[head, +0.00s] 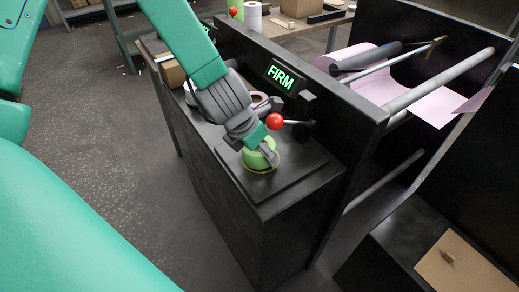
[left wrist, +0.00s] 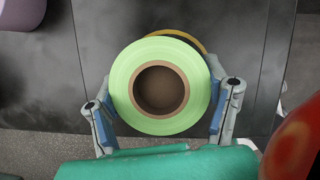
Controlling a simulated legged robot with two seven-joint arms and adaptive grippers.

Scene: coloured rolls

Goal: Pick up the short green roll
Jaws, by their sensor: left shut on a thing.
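The short green roll (head: 259,158) stands on the black cabinet top in the head view, within a thin yellow ring. In the left wrist view the green roll (left wrist: 122,92) is seen end-on, with a brown cardboard core. My left gripper (head: 262,150) reaches down over it, and its fingers (left wrist: 160,112) lie on both sides of the roll, shut on it. The arm and fingers hide part of the roll in the head view. My right gripper is not in view.
A red ball knob (head: 275,121) on a lever is close beside my left gripper. A FIRM sign (head: 281,75) is on the black panel behind. A pinkish roll (head: 262,102) stands behind my wrist. Pink sheet (head: 440,106) hangs over metal bars at right.

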